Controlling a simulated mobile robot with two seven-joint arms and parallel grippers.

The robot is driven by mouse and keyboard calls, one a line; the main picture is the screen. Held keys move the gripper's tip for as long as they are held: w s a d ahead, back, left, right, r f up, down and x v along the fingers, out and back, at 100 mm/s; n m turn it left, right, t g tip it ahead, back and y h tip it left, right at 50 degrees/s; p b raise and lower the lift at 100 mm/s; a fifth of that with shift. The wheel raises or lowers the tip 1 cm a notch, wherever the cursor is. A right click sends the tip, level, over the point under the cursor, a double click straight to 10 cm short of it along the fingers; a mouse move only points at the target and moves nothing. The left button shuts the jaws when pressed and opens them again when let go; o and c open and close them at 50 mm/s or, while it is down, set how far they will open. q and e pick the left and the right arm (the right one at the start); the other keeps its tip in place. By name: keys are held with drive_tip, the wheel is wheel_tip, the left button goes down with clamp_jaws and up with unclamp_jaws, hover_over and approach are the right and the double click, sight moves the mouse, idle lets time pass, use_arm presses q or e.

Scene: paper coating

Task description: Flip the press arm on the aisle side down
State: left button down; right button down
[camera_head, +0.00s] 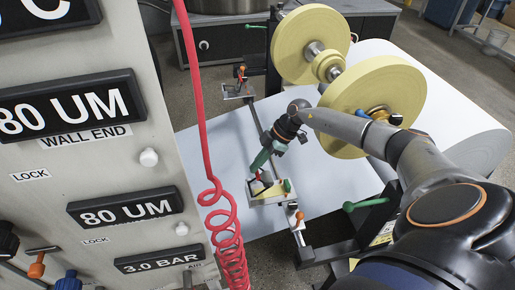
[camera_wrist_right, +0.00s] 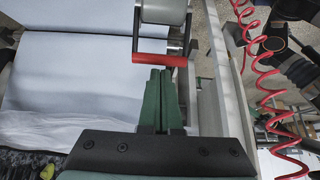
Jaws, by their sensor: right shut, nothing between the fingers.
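The near press arm shows its red handle (camera_head: 258,174) by a metal block (camera_head: 268,195) on the near end of the crossbar over the paper. In the right wrist view its red handle bar (camera_wrist_right: 160,60) hangs on a dark bracket below a grey round part (camera_wrist_right: 165,12). My right gripper (camera_head: 256,166) has green fingers, is shut and empty, and points down at the red handle. In the wrist view its fingertips (camera_wrist_right: 160,74) are right by the handle; I cannot tell whether they touch. My left gripper is not in view.
A second, similar unit (camera_head: 240,76) stands at the crossbar's far end. Yellow discs (camera_head: 372,105) on a shaft stand behind my right arm. A control panel (camera_head: 90,150) fills the left, with a coiled red hose (camera_head: 228,240) beside it. White paper (camera_head: 215,150) lies below.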

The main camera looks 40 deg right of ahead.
wheel_tip(320, 180, up, 3)
drive_tip(key=shift+s+r, duration=0.1)
drive_tip(key=s+a+r, duration=0.8)
drive_tip(key=s+r, duration=0.1)
drive_tip(key=s, duration=0.2)
drive_tip(key=shift+a+p, duration=0.15)
drive_tip(key=shift+p, duration=0.25)
drive_tip(key=shift+r, duration=0.1)
